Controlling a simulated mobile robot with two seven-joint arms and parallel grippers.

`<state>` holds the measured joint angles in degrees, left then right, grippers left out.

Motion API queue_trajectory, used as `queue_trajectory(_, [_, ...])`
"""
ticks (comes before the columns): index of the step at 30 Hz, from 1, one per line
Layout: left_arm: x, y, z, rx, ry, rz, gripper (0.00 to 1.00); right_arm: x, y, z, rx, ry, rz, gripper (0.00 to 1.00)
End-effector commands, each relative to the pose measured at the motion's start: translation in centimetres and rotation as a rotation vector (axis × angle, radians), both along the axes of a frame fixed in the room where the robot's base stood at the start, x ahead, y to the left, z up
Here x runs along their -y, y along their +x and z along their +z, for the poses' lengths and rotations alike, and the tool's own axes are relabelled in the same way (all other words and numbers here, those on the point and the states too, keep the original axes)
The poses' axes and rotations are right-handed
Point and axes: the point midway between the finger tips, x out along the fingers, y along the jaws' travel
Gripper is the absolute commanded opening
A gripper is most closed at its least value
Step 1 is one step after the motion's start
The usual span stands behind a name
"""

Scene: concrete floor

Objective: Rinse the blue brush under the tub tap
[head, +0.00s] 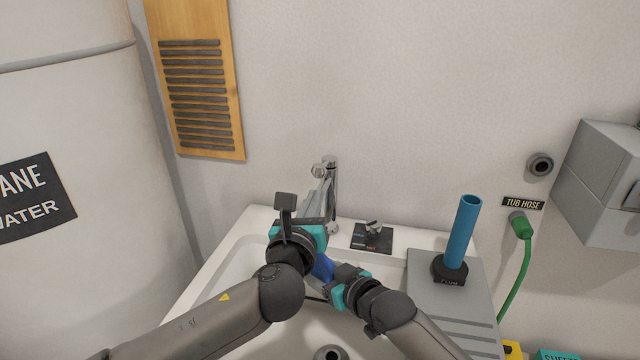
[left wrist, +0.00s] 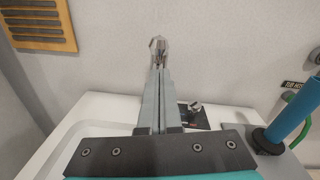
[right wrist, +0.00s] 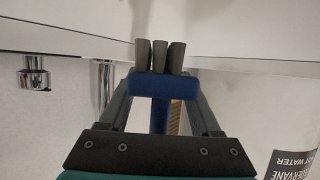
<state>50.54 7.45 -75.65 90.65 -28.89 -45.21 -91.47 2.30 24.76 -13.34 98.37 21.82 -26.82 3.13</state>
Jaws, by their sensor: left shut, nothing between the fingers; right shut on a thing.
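The chrome tap (head: 331,185) stands at the back of the white tub (head: 230,262) against the wall. My left gripper (head: 324,196) is shut and empty, its fingertips close to the top of the tap; the left wrist view shows the tap (left wrist: 158,47) just beyond the fingertips, and I cannot tell whether they touch. My right gripper (head: 335,275) is shut on the blue brush (head: 323,267) over the tub, beside my left wrist. The right wrist view shows the brush (right wrist: 160,86) between the fingers, dark grey bristles outward. My left arm partly hides the brush in the head view.
A small lever on a dark plate (head: 372,238) sits right of the tap. A blue tube (head: 462,230) stands in a black base on the grey ledge (head: 425,275). A green hose (head: 520,265) hangs at right. A large white tank (head: 80,110) stands at left.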

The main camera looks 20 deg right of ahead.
Motion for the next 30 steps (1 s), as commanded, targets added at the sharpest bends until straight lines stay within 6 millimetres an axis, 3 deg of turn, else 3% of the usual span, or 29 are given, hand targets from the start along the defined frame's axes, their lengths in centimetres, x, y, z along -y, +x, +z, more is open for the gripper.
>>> queue_trajectory(15, [2.7, 4.5, -0.1, 0.0, -0.001, 0.001, 0.0, 0.0, 0.0, 0.1, 0.002, 0.0, 0.0, 0.04])
queue_trajectory(30, [3.2, 5.4, -0.2, -0.002, -0.002, 0.001, 0.0, 0.0, 0.0, 0.1, 0.002, 0.0, 0.0, 0.04])
